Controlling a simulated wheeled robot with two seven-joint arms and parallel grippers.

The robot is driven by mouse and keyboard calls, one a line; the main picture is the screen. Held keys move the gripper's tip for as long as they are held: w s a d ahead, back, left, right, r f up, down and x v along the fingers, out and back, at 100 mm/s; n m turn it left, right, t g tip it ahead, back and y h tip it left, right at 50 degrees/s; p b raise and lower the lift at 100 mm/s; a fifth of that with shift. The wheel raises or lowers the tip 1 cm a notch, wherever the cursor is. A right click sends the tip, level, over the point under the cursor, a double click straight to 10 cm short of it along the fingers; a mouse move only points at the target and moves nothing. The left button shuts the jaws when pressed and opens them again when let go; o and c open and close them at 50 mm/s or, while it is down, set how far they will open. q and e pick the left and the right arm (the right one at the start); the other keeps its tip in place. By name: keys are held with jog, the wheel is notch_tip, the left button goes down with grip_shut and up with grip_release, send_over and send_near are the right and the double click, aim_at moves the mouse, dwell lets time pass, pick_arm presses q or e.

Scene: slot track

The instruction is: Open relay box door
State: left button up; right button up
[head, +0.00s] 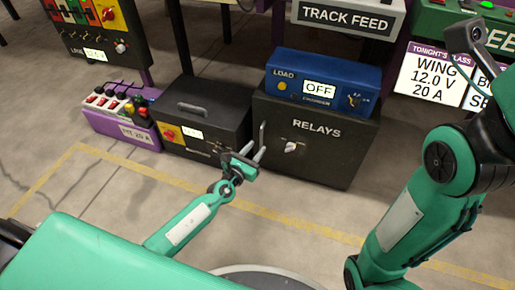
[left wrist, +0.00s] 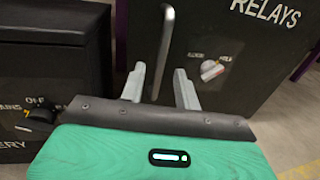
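The dark relay box (head: 330,155) stands on the floor with its door, lettered RELAYS, facing me and closed. A light rotary latch knob (head: 293,147) sits on the door; it also shows in the left wrist view (left wrist: 212,69). A vertical metal handle (head: 262,136) is at the door's left edge; in the left wrist view the handle (left wrist: 165,50) rises between and beyond the fingertips. My left gripper (left wrist: 160,78) is open, its two fingers spread on either side of the handle's line. Whether they reach around it I cannot tell. My right gripper is out of view.
A blue load box (head: 322,82) reading OFF sits on the relay box. A black battery box (head: 205,118) stands close on the left, beside a purple unit (head: 120,125) with colored terminals. Open floor with a yellow line (head: 290,218) lies in front.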

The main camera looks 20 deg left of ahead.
pick_arm(q)
jog(key=shift+x, duration=1)
grip_shut()
